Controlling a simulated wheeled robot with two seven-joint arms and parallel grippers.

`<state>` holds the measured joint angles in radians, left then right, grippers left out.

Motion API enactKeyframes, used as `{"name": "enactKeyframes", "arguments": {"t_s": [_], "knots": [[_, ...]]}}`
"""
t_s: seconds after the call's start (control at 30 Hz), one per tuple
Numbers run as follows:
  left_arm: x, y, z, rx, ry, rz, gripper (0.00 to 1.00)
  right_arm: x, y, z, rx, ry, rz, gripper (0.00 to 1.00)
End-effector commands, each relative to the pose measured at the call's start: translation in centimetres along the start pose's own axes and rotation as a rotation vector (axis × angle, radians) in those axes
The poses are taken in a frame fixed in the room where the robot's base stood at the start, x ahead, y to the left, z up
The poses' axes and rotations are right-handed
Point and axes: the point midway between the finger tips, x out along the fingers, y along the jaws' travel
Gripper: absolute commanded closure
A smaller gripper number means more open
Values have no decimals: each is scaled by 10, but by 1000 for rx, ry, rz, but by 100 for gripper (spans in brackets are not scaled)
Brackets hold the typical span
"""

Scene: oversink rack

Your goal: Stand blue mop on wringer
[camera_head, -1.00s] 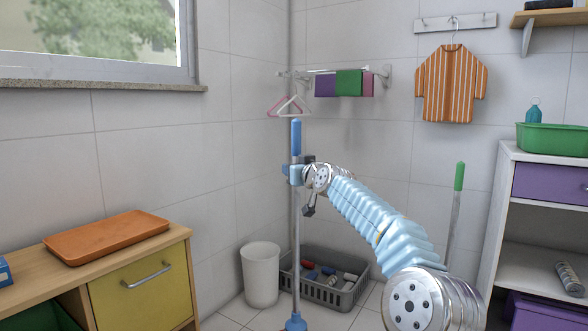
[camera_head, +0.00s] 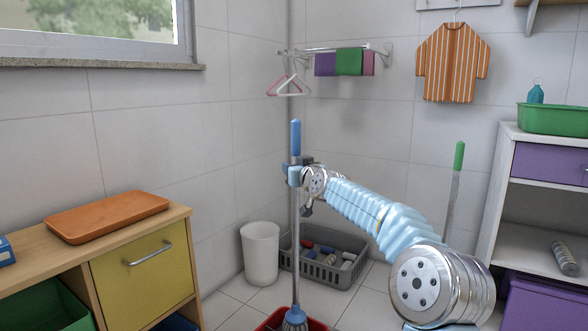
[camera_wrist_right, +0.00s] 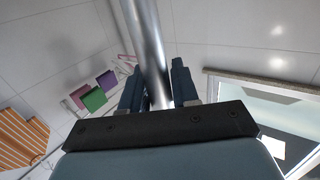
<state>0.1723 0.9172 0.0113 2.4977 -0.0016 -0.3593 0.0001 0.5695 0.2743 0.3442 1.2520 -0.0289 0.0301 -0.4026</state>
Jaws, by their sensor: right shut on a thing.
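The blue mop (camera_head: 295,138) stands close to upright, with a blue grip on top, a metal pole and a blue-grey head at the bottom edge of the head view. My right gripper (camera_head: 296,175) is shut around its upper pole. The right wrist view shows the pole (camera_wrist_right: 148,40) between the fingers (camera_wrist_right: 160,88). A red bucket (camera_head: 268,324) shows partly under and around the mop head; the picture's edge cuts it off. I cannot make out the wringer or whether the head touches it. My left gripper is not in view.
A white bin (camera_head: 260,253) and a grey crate (camera_head: 318,276) stand behind the mop. A green-handled pole (camera_head: 458,160) is to the right, near a white shelf (camera_head: 535,170). A wooden cabinet (camera_head: 140,285) with an orange tray (camera_head: 107,214) is at left.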

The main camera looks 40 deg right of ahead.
Motion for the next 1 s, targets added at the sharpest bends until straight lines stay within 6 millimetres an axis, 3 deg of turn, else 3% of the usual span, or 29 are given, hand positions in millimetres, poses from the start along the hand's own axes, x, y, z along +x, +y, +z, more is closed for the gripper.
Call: {"name": "enactKeyframes", "arguments": {"t_s": [0.8, 0.83, 1.0], "knots": [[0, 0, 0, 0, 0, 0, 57, 1, 0, 12, 0, 3, 0, 100], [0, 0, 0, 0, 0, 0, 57, 1, 0, 12, 0, 4, 0, 67], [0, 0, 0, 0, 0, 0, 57, 1, 0, 12, 0, 2, 0, 41]]}}
